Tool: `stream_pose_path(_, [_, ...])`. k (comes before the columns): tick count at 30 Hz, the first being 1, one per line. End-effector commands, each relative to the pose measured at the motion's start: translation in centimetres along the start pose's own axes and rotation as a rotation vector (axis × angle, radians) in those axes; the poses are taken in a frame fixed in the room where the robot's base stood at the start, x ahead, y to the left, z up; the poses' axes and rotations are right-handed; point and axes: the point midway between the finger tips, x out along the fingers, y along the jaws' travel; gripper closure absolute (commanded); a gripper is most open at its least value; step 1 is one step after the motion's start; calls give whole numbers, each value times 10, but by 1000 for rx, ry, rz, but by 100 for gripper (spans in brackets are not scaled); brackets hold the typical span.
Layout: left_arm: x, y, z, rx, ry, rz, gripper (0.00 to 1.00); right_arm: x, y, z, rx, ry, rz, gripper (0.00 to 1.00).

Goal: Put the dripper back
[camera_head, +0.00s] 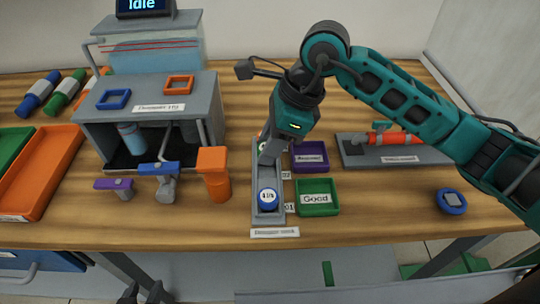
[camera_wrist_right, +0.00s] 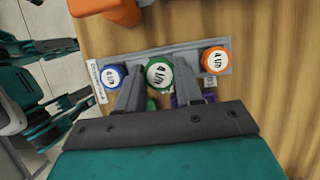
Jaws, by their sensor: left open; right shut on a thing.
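The grey dripper rack (camera_head: 268,216) stands mid-table, its long side running away from me. A blue-rimmed dripper (camera_head: 268,198) sits at its near end. The right wrist view shows the blue (camera_wrist_right: 114,77), green (camera_wrist_right: 159,74) and orange (camera_wrist_right: 214,60) drippers in a row along the rack (camera_wrist_right: 187,66). My right gripper (camera_head: 266,152) points down over the rack, shut on the green-rimmed middle dripper. I cannot tell whether that dripper is fully seated; the gripper mostly hides it in the head view. My left gripper (camera_head: 140,294) is open at the bottom edge, away from the rack.
A green "Good" tray (camera_head: 318,211) and a purple tray (camera_head: 325,158) stand right of the rack. An orange post (camera_head: 214,178) and a blue-handled valve (camera_head: 160,168) stand left. A blue disc (camera_head: 452,214) lies at right. The front right tabletop is mostly clear.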

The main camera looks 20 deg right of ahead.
Motion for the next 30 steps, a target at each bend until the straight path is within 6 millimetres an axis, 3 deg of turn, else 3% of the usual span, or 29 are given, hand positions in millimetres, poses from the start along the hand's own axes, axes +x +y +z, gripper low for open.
stream_pose_path(7, [1, 0, 2, 0, 0, 0, 57, 33, 1, -14, 2, 1, 3, 97])
stream_pose_path(19, [3, 1, 8, -1, -4, 1, 57, 40, 0, -17, 0, 1, 0, 97])
stream_pose_path(20, [2, 1, 6, -1, -6, 2, 57, 38, 0, -16, 0, 0, 0, 61])
stream_pose_path(27, [1, 1, 6, -2, -8, 2, 57, 38, 0, -16, 0, 1, 0, 39])
stream_pose_path(30, [1, 2, 6, -2, -7, 3, 57, 38, 0, -16, 0, 1, 1, 39])
